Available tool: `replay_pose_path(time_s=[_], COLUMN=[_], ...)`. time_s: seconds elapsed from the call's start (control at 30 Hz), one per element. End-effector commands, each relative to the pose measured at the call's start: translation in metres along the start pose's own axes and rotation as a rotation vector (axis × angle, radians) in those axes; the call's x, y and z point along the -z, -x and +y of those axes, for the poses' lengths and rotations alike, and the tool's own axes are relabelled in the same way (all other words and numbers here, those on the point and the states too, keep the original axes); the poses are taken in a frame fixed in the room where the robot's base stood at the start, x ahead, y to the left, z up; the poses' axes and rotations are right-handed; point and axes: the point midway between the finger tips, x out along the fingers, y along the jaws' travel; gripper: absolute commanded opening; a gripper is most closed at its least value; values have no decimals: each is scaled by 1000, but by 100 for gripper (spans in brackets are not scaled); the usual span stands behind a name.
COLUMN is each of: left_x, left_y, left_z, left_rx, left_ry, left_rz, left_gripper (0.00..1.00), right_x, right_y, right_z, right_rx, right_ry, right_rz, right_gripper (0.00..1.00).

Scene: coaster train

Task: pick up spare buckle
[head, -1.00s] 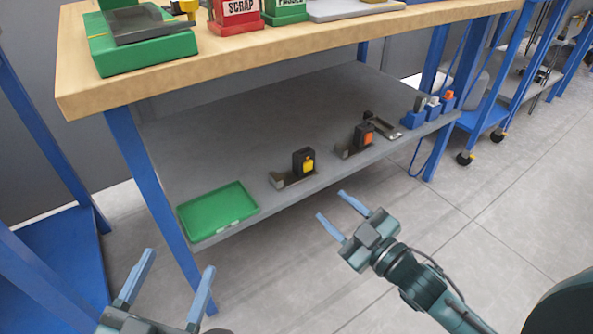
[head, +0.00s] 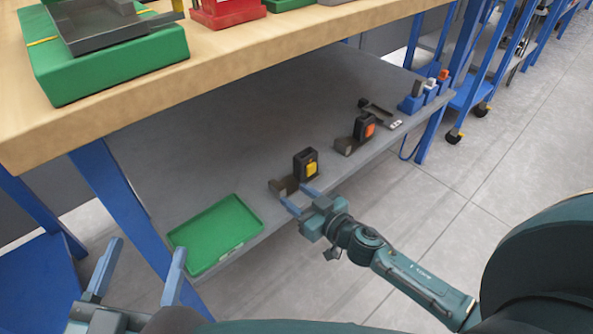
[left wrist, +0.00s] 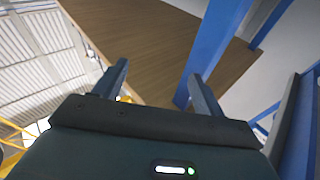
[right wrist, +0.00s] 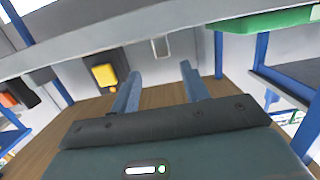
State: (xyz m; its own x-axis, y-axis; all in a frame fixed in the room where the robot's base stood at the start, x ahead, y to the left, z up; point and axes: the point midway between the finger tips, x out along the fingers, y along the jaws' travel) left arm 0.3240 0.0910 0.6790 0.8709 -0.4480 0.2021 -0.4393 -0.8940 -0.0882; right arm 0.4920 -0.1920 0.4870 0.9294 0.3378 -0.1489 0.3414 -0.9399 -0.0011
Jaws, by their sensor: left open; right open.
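A black buckle with a yellow button (head: 305,166) stands upright in a metal bracket near the front edge of the grey lower shelf. A similar buckle with an orange button (head: 365,128) stands further right. Which one is the spare is not marked. My right gripper (head: 301,199) is open and empty at the shelf's front edge, just in front of the yellow-button buckle. In the right wrist view that buckle (right wrist: 104,76) is left of the fingers, not between them. My left gripper (head: 144,252) is open and empty at lower left, away from the shelf.
A green tray (head: 256,243) lies left of the buckles on the shelf (head: 215,135). Small blue holders (head: 411,103) stand at its right end. The wooden tabletop (head: 230,48) overhangs the shelf. A blue table leg (head: 115,190) stands near my left gripper.

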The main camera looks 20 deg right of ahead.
Motion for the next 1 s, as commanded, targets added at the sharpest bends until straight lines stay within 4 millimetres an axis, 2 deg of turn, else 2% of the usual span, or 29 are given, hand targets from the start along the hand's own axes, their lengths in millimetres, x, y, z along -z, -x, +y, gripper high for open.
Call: replay_pose_path(time_s=[0.03, 0.2, 0.43, 0.53, 0.6, 0.7, 0.8, 1.0], left_x=[-3, 1, -2, -5, 9, 15, 17, 18], left_y=[1, 1, 1, 1, -5, -8, -9, -10], left_z=[1, 2, 3, 5, 2, -1, -2, -3], left_rx=[-1, -5, -11, -15, -26, -26, -26, -25], left_ry=[6, 26, 32, 42, 6, -14, -25, -28], left_rz=[2, 14, 13, 19, 85, 116, 132, 135], left_gripper=[70, 70, 70, 70, 70, 70, 70, 70], right_x=[-1, -1, -2, -4, -5, -4, -4, -3], right_y=[-12, -36, -52, -66, -76, -89, -96, -97], right_z=[0, 0, -1, -4, -5, -5, -5, -5], right_rx=[0, 0, 0, 1, 0, 0, 0, 0], right_ry=[3, 2, 3, 3, 3, 3, 1, 1], right_rz=[3, 1, 2, 3, 3, 2, 0, 0], right_gripper=[46, 46, 46, 46, 46, 46, 46, 46])
